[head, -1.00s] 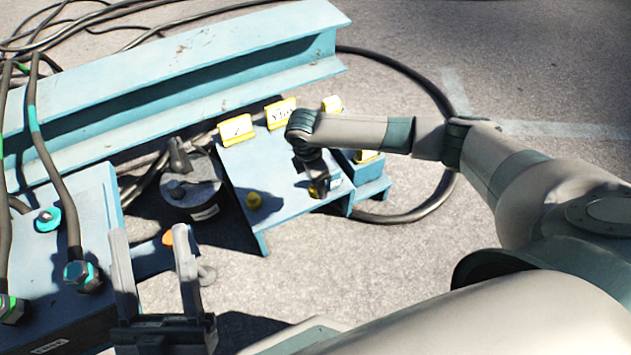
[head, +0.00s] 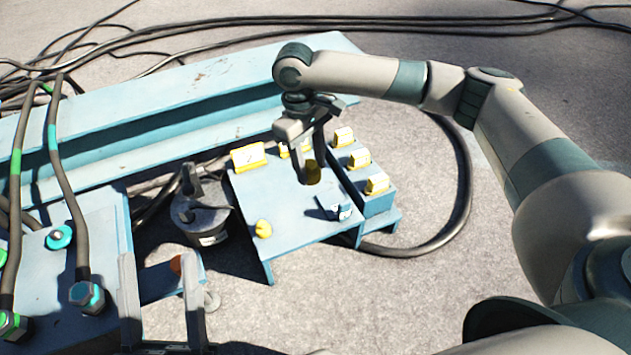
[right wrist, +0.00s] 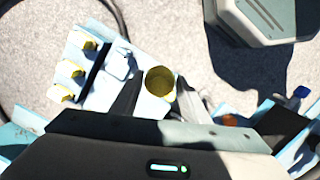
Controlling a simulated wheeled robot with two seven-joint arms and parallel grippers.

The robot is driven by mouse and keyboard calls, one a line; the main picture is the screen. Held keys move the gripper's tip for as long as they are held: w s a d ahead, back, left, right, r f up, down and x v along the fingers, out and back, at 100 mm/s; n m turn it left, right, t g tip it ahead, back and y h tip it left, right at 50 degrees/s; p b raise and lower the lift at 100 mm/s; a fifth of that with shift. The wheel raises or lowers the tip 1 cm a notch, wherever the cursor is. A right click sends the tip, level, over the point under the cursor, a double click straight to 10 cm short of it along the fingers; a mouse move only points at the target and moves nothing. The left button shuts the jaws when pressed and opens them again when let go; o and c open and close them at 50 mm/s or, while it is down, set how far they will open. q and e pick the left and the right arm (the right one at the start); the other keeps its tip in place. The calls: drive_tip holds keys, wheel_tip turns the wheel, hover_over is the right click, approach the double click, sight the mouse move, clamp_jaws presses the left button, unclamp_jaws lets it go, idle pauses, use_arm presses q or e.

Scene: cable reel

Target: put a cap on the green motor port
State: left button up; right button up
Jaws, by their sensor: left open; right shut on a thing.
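My right gripper (head: 312,165) is shut on a yellow cap (head: 313,173), held above the light blue stand; the cap's round yellow end (right wrist: 160,80) shows between the fingers in the right wrist view. On the light blue motor box (head: 100,222), a green-ringed connector (head: 14,322) with a cable sits at the lower left. A green piece (head: 3,252) shows partly at the left edge; I cannot tell whether it is a bare port. A cyan port (head: 60,236) has no cable.
The light blue stand (head: 300,228) carries another yellow cap (head: 264,228) and yellow labels. Several yellow pieces sit on its right block (head: 378,203). A dark round device (head: 200,212) stands between stand and motor box. A long blue beam (head: 200,95) lies behind; cables cross the back.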

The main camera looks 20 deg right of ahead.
wheel_tip(320, 180, up, 9)
drive_tip(key=s+m, duration=0.2)
drive_tip(key=m, duration=0.3)
drive_tip(key=shift+s+a+y, duration=0.25)
drive_tip(key=shift+y, duration=0.15)
drive_tip(key=shift+r, duration=0.1)
